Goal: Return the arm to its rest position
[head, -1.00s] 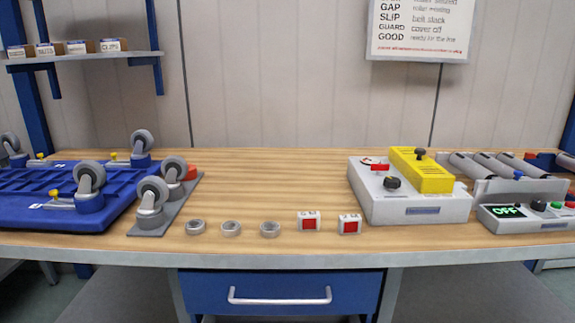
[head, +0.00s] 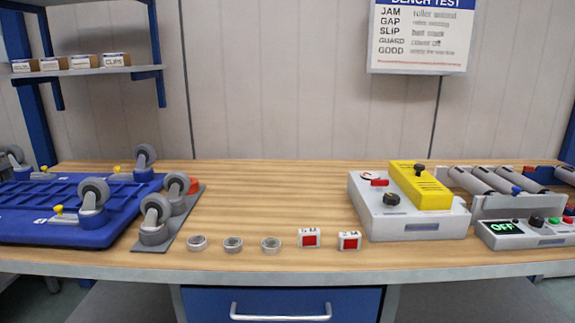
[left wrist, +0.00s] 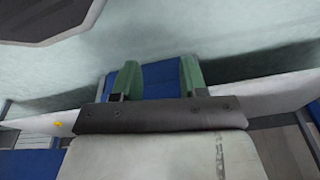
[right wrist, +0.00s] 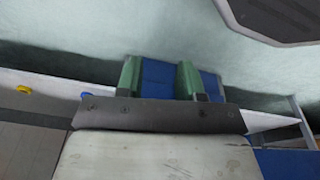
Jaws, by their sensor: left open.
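My arms and grippers do not show in the head view. In the left wrist view my left gripper (left wrist: 160,80) is open, its two green fingers apart with nothing between them. In the right wrist view my right gripper (right wrist: 158,80) is also open and empty, its green fingers apart. Behind both pairs of fingers is a blue surface, with pale floor around it. Neither gripper is near the objects on the bench.
The wooden bench (head: 270,190) holds a blue caster base (head: 50,208), a grey plate with casters (head: 180,225), several small rings (head: 233,244), two red-and-white switches (head: 309,238), a box with a yellow cover (head: 420,185) and a roller unit (head: 525,232). The bench middle is clear.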

